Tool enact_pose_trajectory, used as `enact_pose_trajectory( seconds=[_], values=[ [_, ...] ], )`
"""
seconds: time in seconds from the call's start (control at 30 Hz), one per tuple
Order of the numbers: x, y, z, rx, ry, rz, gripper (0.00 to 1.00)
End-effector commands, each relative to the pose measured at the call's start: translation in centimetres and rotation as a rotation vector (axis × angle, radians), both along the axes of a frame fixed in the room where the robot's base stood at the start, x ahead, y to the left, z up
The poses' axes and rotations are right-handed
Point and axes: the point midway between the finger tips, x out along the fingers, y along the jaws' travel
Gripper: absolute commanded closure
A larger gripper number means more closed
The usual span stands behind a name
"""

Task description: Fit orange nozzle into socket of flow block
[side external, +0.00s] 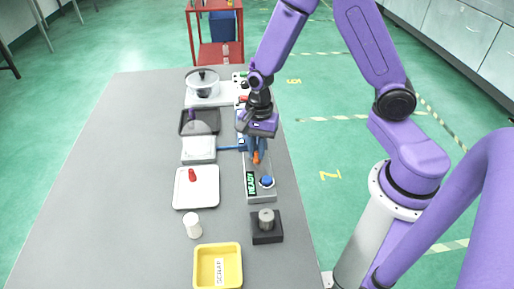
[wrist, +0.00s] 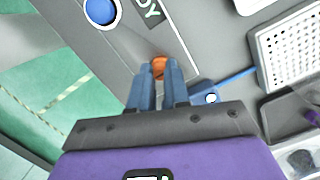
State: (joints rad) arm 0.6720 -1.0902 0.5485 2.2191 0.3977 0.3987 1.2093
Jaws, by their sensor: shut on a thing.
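My gripper (side external: 257,150) points down over the far part of a grey panel. Its blue fingers are shut on the orange nozzle (side external: 256,159). In the wrist view the nozzle (wrist: 159,64) shows as a small orange end between the fingertips (wrist: 160,72); the rest is hidden by the fingers. The grey panel (side external: 259,197) bears a READY label and a blue button (side external: 267,181). A grey metal cylinder (side external: 266,216) stands on a dark square block (side external: 267,237) nearer the front. I cannot tell which part is the flow block, and I see no socket clearly.
A blue rod (wrist: 236,79) lies beside my fingers. A white tray (side external: 183,201) holds a red piece (side external: 192,175). A white cup (side external: 193,225) and yellow SCRAP bin (side external: 235,246) stand in front. A glass-lidded pot (side external: 203,85) is at the back. The table's left side is clear.

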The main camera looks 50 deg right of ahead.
Motion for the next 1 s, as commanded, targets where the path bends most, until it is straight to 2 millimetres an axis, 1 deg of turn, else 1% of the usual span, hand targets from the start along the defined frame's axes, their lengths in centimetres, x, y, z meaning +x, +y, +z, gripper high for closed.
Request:
enact_pose_trajectory(
  seconds=[0.27, 0.3, 0.37, 0.73, 0.87, 1.0],
  values=[
    [0.0, 0.0, -0.3, -0.001, 0.002, 0.0, 1.0],
    [0.0, 0.0, -0.3, 0.0, 0.001, 0.0, 0.77],
    [0.0, 0.0, -0.3, 0.0, 0.001, 0.0, 0.58],
    [0.0, 0.0, 0.1, 0.001, -0.002, 0.0, 0.58],
    [0.1, -0.1, 1.1, 0.002, -0.002, 0.001, 0.58],
    [0.3, -0.3, 2.9, 0.002, -0.005, -0.001, 0.58]
  ],
)
